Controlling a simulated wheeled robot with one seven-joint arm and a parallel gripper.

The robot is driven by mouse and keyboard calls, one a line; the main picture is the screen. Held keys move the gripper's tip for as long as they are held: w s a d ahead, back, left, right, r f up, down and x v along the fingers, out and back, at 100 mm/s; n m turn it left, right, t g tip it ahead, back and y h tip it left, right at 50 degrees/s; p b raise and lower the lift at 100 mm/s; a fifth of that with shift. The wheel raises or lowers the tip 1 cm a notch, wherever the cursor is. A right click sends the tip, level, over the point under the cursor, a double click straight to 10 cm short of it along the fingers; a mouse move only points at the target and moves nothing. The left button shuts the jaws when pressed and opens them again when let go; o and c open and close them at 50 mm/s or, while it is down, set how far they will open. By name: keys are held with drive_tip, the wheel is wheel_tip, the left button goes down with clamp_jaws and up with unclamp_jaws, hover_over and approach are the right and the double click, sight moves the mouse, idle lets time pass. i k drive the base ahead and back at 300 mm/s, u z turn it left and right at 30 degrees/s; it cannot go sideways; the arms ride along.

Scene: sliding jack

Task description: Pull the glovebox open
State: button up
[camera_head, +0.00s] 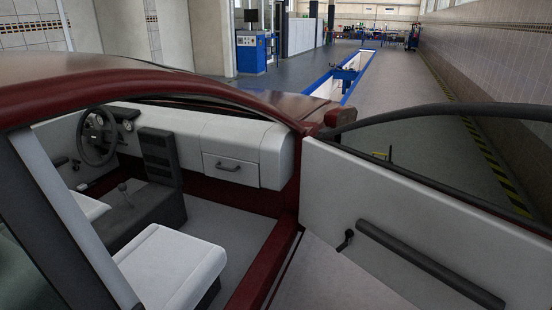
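The glovebox (230,171) is a light grey panel in the right part of the dashboard, inside a dark red car. It looks shut, its face flush with the dashboard. A dark horizontal handle (228,167) sits on its face. My gripper is not in view.
The car door (345,200) stands wide open on the right, with a long dark armrest (430,265). The red sill and door frame (265,262) edge the opening. A white seat (172,268), a dark centre console (140,212) and a steering wheel (97,137) are inside. Floor space before the glovebox is clear.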

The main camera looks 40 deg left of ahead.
sight(240, 171)
drive_tip(key=u, duration=0.25)
drive_tip(key=i, duration=1.6)
drive_tip(key=u, duration=1.15)
drive_tip(key=i, duration=0.95)
drive_tip(key=u, duration=1.45)
drive_tip(key=i, duration=0.45)
drive_tip(key=u, duration=0.25)
